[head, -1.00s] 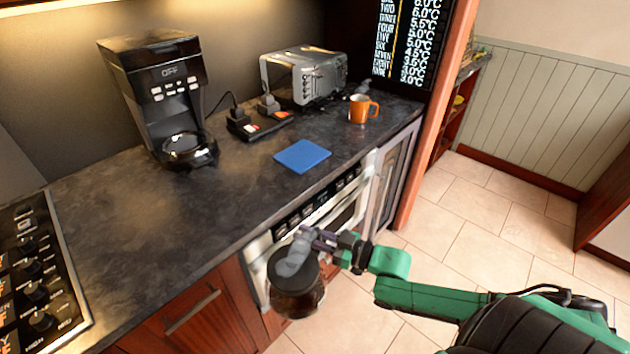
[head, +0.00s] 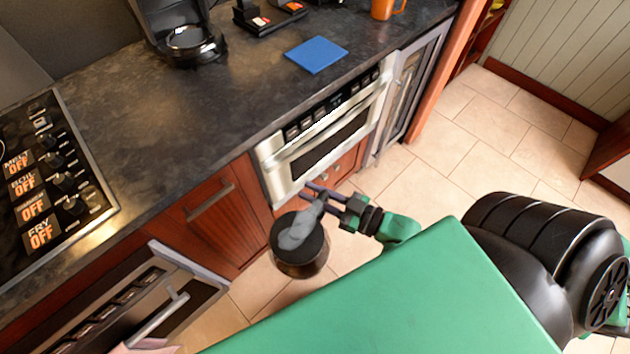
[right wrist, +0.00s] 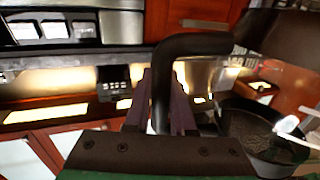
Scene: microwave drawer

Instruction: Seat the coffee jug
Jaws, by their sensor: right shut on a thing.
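My right gripper (head: 318,194) is shut on the handle of the coffee jug (head: 300,252), a dark glass jug with a black lid. It holds the jug out over the floor, in front of the counter and apart from it. In the right wrist view the black jug handle (right wrist: 163,85) stands between the purple fingers, with the dark jug body (right wrist: 262,135) at the right. The black coffee maker (head: 178,22) stands at the back of the counter, its top cut off by the frame. Its round plate (head: 188,42) is empty. My left gripper does not show.
A blue mat (head: 316,54) lies on the dark counter (head: 150,110), with an orange mug (head: 382,8) behind. A microwave drawer (head: 325,135) is below the counter edge. A stove top (head: 55,180) is at left, an oven front (head: 140,295) at lower left. The mid-counter is clear.

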